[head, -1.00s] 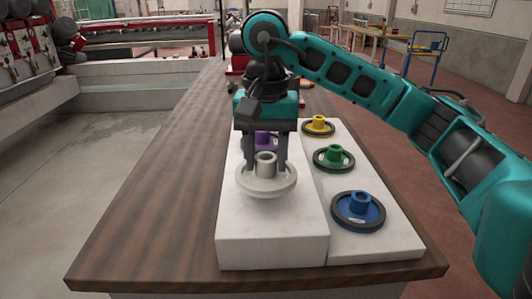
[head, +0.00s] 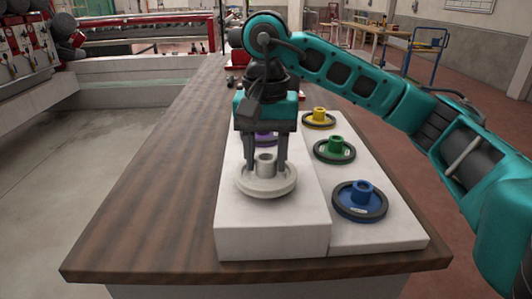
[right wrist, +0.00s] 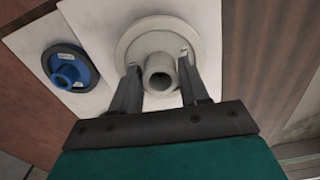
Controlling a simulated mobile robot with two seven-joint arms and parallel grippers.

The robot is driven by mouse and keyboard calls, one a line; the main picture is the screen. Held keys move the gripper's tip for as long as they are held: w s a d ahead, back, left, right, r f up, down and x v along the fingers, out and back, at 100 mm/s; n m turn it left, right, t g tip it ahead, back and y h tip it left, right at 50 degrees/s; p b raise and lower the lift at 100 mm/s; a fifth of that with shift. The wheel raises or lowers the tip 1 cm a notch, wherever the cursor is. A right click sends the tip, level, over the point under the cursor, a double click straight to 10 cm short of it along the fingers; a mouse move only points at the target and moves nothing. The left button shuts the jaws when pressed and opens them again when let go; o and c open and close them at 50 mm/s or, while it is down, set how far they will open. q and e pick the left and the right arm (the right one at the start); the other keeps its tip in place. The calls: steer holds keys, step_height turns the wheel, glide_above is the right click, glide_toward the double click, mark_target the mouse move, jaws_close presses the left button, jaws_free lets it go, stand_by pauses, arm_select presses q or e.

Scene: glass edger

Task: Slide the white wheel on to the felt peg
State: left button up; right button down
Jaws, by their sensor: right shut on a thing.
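The white wheel (head: 266,180) is a pale disc with a raised hollow hub. My right gripper (head: 265,170) is shut on it, with one finger on each side of the hub, above the near part of the raised white block (head: 270,240). The wheel looks about level. It also shows in the right wrist view (right wrist: 160,52), with the fingers beside the hub. The felt peg is not visible; the wheel and gripper cover that part of the block. I cannot tell whether the wheel rests on the block. My left gripper is not in view.
A purple wheel (head: 264,139) sits behind the gripper, partly hidden. On the lower white board (head: 385,238) to the right lie a blue wheel (head: 360,200), a green wheel (head: 334,150) and a yellow wheel (head: 319,118). The wooden table (head: 150,215) is clear on the left.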

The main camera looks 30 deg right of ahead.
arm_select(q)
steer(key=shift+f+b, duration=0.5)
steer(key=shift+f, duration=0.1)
arm_select(e)
steer(key=shift+f, duration=0.7)
steer(key=shift+c, duration=2.4)
jaws_free()
steer(key=shift+r, duration=0.6)
arm_select(q)
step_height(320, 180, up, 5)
steer(key=p, duration=0.5)
arm_select(e)
step_height(320, 180, up, 12)
steer(key=shift+f, duration=0.15)
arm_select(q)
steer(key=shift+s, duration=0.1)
arm_select(e)
steer(key=shift+s, duration=0.1)
